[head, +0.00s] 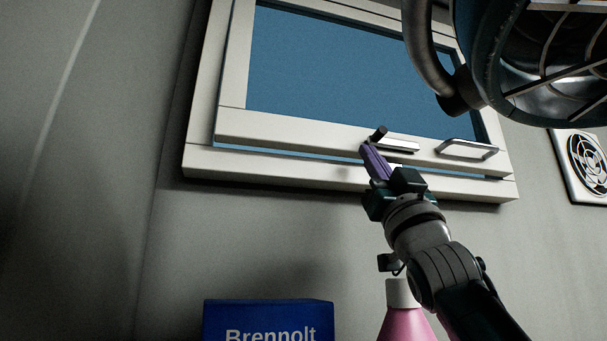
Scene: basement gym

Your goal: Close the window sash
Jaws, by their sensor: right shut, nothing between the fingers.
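The white window sash (290,131) fills the upper middle of the head view, with blue panes in it. A narrow blue gap shows between its bottom rail and the white frame (270,167) below, so the sash stands slightly open. A handle (393,142) with a dark knob sits on the bottom rail, and a metal pull bar (467,149) is to its right. My right gripper (372,155) is shut and empty, its purple fingers at the bottom rail just below the handle; I cannot tell whether they touch. My left gripper is not in view.
A large round caged fan (540,50) hangs close at the upper right. A wall vent (586,163) is at the far right. A blue box marked Brennolt (268,319) and a pink bottle (405,325) stand below the window. The wall at left is clear.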

